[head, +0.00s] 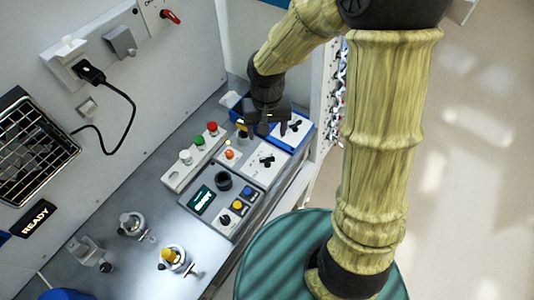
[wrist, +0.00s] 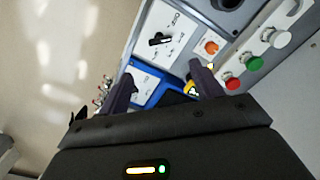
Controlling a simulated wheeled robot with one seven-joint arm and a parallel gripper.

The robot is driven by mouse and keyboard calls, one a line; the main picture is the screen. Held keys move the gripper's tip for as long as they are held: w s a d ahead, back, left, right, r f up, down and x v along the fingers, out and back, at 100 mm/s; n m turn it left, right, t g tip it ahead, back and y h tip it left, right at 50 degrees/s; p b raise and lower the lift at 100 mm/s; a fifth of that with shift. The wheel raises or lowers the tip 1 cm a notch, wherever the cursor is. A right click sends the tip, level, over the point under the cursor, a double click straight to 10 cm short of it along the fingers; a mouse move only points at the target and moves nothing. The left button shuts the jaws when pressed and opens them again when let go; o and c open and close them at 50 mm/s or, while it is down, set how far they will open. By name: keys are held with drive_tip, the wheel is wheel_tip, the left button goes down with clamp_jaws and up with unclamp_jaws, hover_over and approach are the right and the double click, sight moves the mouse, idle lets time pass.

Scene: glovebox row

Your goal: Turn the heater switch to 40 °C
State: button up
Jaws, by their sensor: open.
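Two panels carry black rotary switches, and their labels are too small to read, so I cannot tell which is the heater switch. One black switch (head: 267,160) is on a plain white panel (head: 255,171); it also shows in the wrist view (wrist: 160,40). The other black switch (head: 293,127) is on a white panel with a blue frame (head: 304,137), partly hidden by a finger in the wrist view. My gripper (head: 266,125) is open and empty, its fingers (wrist: 165,82) spread above the blue-framed panel. I see no contact with either switch.
A strip with green (head: 199,140), red (head: 212,127) and white buttons runs behind the panels. Valves (head: 172,257) stand further left. Open floor lies to the right.

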sight(267, 158)
wheel_tip(267, 158, down, 13)
drive_tip(key=shift+r, duration=0.1)
idle(0.3)
drive_tip(key=shift+c, duration=0.4)
drive_tip(key=c, duration=0.9)
drive_tip(key=shift+m, duration=0.5)
drive_tip(key=shift+m+b, duration=0.85)
drive_tip(key=shift+m, duration=0.35)
drive_tip(key=shift+m+b, duration=0.4)
drive_tip(key=shift+m, duration=1.2)
